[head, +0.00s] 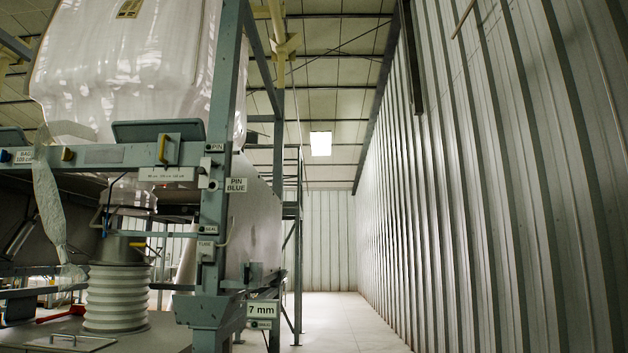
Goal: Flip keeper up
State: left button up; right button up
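A white bulk bag (125,70) hangs in a grey-green steel frame (222,120) on the left. The frame's crossbeam (100,156) carries a small bracket with a yellow piece (163,148) and another dark yellow piece (67,154). I cannot tell for sure which part is the keeper or how it stands. A spout (130,195) hangs below the bag, above a pale ribbed bellows (117,297). Labels reading PIN BLUE (236,185), SEAL (210,229) and TUBE (206,246) are on the post. Neither of my grippers is in view.
A ribbed metal wall (480,190) runs along the right. A clear floor aisle (340,315) lies between it and the frame. A 7 mm sign (261,310) is low on the frame. A translucent strip (50,205) hangs at the left.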

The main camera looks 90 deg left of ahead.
aim_at(204, 170)
jog(key=u, duration=3.4)
jog(key=i+j+z, duration=0.1)
jog(key=z, duration=0.45)
jog(key=i+j+z, duration=0.1)
jog(key=j, duration=0.25)
jog(key=i+j+z, duration=0.1)
jog(key=i+j, duration=0.2)
jog(key=i+j+z, duration=0.15)
jog(key=j, duration=0.35)
jog(key=i+j+z, duration=0.1)
jog(key=j, duration=0.35)
jog(key=i+j+z, duration=0.1)
jog(key=j, duration=0.3)
jog(key=i+j+z, duration=0.1)
jog(key=j, duration=0.35)
jog(key=i, duration=0.1)
